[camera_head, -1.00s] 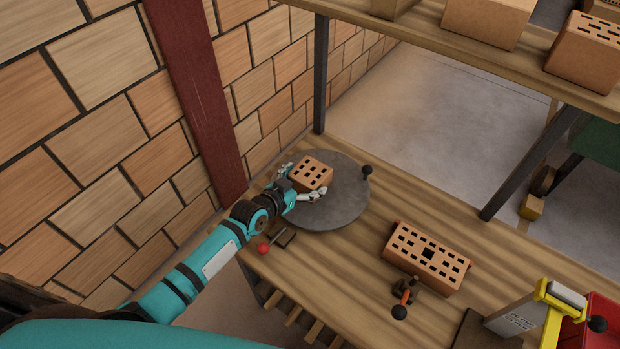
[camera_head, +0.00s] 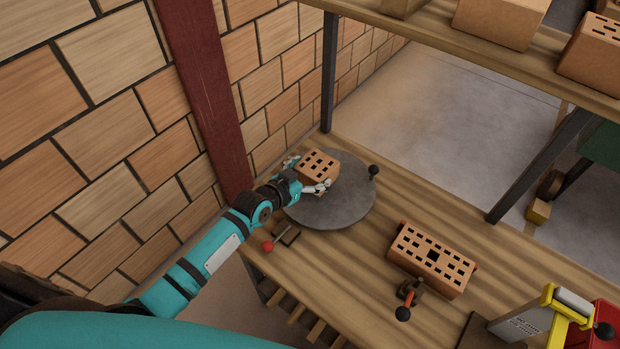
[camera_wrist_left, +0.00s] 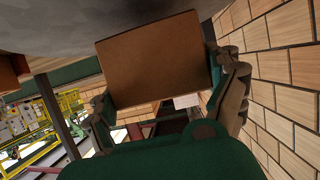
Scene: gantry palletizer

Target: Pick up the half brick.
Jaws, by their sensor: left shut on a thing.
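The half brick (camera_head: 319,166) is a small orange-brown block with dark holes in its top. In the head view it is over the round grey turntable (camera_head: 345,208) near the brick wall. My left gripper (camera_head: 308,177) is shut on it, with fingers on either side. In the left wrist view the plain face of the half brick (camera_wrist_left: 156,65) fills the middle between the two fingers (camera_wrist_left: 165,95). I cannot tell for sure whether its underside touches the turntable. My right gripper is not in view.
A longer perforated brick (camera_head: 432,259) lies on the wooden table (camera_head: 390,215) with a black-knobbed lever (camera_head: 405,302) before it. A red-knobbed lever (camera_head: 272,244) stands near the left edge. A shelf (camera_head: 450,40) with bricks hangs above the back. A yellow-framed device (camera_head: 550,318) is at right.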

